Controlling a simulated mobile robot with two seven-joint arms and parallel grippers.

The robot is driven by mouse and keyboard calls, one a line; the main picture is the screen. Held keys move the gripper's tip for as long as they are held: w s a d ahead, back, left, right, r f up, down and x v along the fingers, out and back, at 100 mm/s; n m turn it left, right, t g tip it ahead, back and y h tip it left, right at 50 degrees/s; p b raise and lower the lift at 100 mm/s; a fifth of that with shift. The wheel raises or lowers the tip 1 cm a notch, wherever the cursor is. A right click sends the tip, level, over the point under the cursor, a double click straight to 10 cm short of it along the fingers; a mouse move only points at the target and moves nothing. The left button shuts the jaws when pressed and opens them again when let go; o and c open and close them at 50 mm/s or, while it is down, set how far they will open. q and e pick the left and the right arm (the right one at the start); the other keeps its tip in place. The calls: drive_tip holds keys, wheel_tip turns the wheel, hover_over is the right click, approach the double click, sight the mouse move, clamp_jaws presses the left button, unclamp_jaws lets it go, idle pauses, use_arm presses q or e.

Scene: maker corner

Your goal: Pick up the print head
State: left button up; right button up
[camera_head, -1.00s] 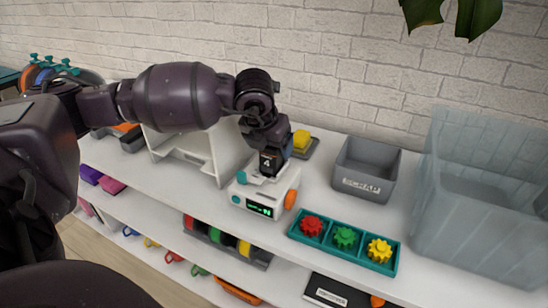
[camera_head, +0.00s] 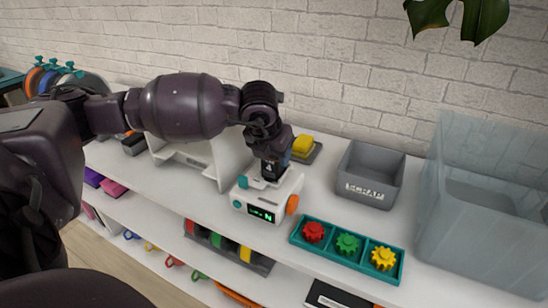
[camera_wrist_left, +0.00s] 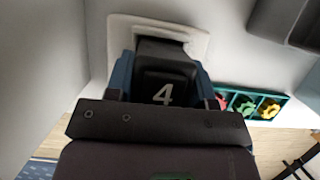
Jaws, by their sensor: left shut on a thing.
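The print head is a black block marked 4 (camera_wrist_left: 165,88), seen in the left wrist view between the blue fingers of my left gripper (camera_wrist_left: 160,85). My left gripper (camera_head: 273,168) is shut on it. In the head view, the gripper points down and the block (camera_head: 269,172) sits at the top of a white device (camera_head: 262,203) with a lit green screen and an orange knob. I cannot tell whether the block touches the device. My right gripper is not in view.
A grey SCRAP bin (camera_head: 368,190) and a large translucent bin (camera_head: 470,262) stand to the right. A teal tray (camera_head: 350,262) holds red, green and yellow gears. A yellow block (camera_head: 303,144) sits behind. A white open-sided stand (camera_head: 225,168) is close on the left.

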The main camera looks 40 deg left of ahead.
use_arm(q)
wheel_tip(320, 180, up, 11)
drive_tip(key=shift+r+p, duration=0.1)
drive_tip(key=shift+p, duration=0.9)
wheel_tip(320, 180, up, 9)
drive_tip(key=p, duration=0.1)
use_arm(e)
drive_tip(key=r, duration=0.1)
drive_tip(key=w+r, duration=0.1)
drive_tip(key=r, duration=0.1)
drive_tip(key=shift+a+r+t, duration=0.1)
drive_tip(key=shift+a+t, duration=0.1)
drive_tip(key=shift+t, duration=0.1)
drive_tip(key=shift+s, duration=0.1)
